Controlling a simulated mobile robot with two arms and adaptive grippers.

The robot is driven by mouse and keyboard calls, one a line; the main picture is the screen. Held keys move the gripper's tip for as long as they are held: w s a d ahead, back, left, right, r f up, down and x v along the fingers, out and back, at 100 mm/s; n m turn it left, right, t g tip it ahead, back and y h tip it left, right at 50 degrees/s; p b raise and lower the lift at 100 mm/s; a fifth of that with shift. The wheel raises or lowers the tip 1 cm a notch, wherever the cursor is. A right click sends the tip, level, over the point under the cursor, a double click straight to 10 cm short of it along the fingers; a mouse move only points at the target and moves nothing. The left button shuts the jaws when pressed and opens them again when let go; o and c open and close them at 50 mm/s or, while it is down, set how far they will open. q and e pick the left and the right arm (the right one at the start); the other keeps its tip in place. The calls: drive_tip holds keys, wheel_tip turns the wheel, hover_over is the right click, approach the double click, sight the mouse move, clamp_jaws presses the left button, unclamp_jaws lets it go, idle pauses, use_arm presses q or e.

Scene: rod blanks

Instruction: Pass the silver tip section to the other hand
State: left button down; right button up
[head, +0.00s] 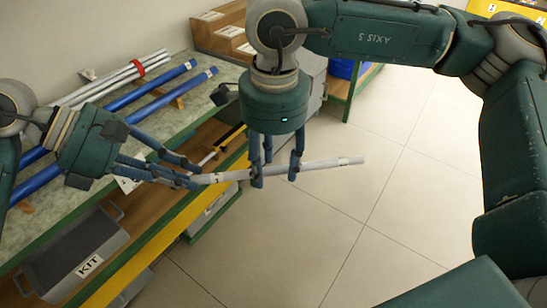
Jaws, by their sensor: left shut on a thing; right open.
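My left gripper (193,181) comes from the left and is shut on the rod's left end. My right gripper (274,178) points down from above, open, with its fingers around the middle of the rod. I cannot tell whether the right fingers touch the rod. The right fingers hide short parts of it.
The bench (62,212) on the left carries blue rods (160,104) and silver rods (118,78) tied with a red band. A grey box marked KIT (75,255) sits on the shelf below. Wooden boxes (215,35) stand at the back. The tiled floor (330,235) is clear.

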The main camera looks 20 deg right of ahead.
clamp_jaws()
use_arm(q)
drive_tip(key=c, duration=1.6)
unclamp_jaws()
